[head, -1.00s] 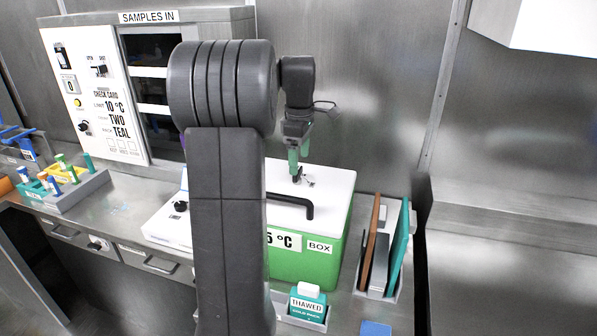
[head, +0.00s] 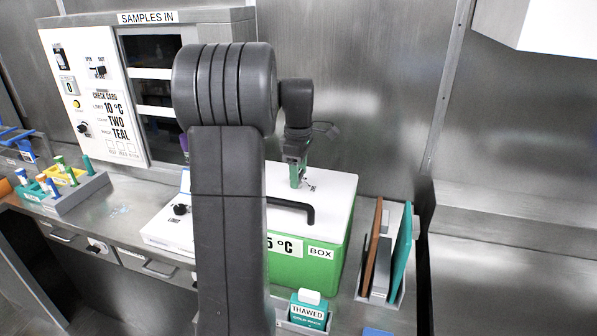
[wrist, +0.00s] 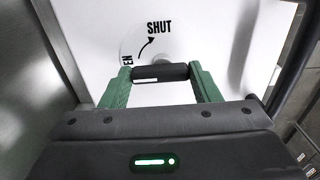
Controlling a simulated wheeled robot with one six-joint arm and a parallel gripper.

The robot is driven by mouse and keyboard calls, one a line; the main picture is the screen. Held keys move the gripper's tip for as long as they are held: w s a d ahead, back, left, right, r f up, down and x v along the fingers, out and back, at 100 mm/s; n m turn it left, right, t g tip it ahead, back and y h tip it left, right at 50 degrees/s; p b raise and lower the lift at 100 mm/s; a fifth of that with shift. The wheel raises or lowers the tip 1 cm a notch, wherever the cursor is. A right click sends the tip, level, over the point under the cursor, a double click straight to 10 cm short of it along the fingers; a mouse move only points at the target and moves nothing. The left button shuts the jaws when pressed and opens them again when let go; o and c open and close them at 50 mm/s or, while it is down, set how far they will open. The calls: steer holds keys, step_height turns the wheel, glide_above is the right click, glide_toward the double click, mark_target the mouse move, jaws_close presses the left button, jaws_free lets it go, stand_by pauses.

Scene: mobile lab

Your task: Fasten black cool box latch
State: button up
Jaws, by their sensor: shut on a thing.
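The cool box is green (head: 320,268) with a white lid (head: 335,185) that lies on it. A black bar handle (head: 300,207) stands on the lid's front part. In the wrist view the black latch (wrist: 160,73) lies crosswise between the two green fingers of my gripper (wrist: 161,78), which is shut on it. The lid around it bears the word SHUT, a curved arrow, and a partly hidden word ending in EN. In the head view my gripper (head: 297,178) points down at the lid's back part; the latch is too small to make out there.
A white device with a black knob (head: 181,209) stands left of the box. A THAWED cold pack (head: 308,309) stands in front. A rack of upright panels (head: 385,250) stands close on the right, the metal wall behind. My arm hides the box's left side.

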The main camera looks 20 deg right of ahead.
steer(key=shift+m+p, duration=0.35)
steer(key=shift+m, duration=0.05)
steer(key=m+p, duration=0.1)
steer(key=m, duration=0.2)
steer(key=shift+r+p, duration=0.15)
steer(key=shift+p, duration=0.25)
steer(key=m+p, duration=0.2)
steer(key=m, duration=0.3)
steer(key=shift+s, duration=0.1)
steer(key=m+p, duration=0.1)
steer(key=m, duration=0.4)
steer(key=shift+m+p, duration=0.5)
steer(key=shift+m, duration=1.5)
steer(key=o, duration=1)
steer(key=shift+s, duration=0.1)
step_height(320, 180, up, 14)
steer(key=shift+f+b, duration=0.2)
steer(key=shift+b, duration=0.3)
